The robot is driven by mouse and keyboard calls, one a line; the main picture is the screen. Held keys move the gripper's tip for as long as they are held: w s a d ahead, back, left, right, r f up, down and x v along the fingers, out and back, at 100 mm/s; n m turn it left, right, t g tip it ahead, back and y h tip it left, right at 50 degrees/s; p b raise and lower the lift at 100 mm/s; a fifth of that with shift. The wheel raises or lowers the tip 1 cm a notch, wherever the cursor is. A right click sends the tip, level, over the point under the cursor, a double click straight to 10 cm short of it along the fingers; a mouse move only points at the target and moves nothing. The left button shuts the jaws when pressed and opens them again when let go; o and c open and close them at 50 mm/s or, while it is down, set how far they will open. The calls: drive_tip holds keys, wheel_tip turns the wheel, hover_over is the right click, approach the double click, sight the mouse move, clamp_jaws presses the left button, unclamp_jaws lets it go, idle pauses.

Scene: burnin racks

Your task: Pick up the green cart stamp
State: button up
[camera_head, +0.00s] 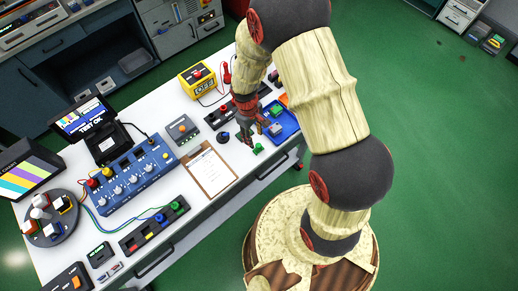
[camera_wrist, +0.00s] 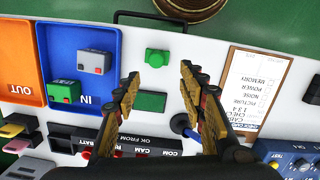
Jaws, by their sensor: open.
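A small green piece with a raised bump (camera_wrist: 158,57) lies on the white table just beyond my fingertips in the wrist view. It also shows near the table's front edge in the head view (camera_head: 258,148). A flat green block (camera_wrist: 151,101) lies nearer the palm, between the fingers in the picture. I cannot tell for certain which of the two is the cart stamp. My gripper (camera_wrist: 159,74) is open and empty, pointing down over the table; it also shows in the head view (camera_head: 247,136). No contact with either green piece is visible.
A blue IN tray (camera_wrist: 110,40) holds a grey and a green block; an orange OUT tray (camera_wrist: 20,35) is beside it. A clipboard (camera_wrist: 252,90) lies right of the gripper. A dark blue round knob (camera_wrist: 181,123) and a labelled rack (camera_wrist: 128,142) are close by.

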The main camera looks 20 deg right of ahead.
sight(258, 145)
drive_tip(key=shift+s+d+f, duration=0.1)
drive_tip(key=shift+s+f, duration=0.05)
drive_tip(key=shift+f, duration=0.6)
drive_tip(key=shift+s+d+f, duration=0.1)
drive_tip(key=shift+f, duration=0.65)
drive_tip(key=f, duration=0.2)
drive_tip(key=d+f, duration=0.1)
drive_tip(key=f, duration=0.1)
drive_tip(key=shift+s, duration=0.35)
drive_tip(key=shift+f, duration=0.4)
drive_tip(key=shift+c, duration=1.3)
drive_tip(key=c, duration=0.7)
clamp_jaws()
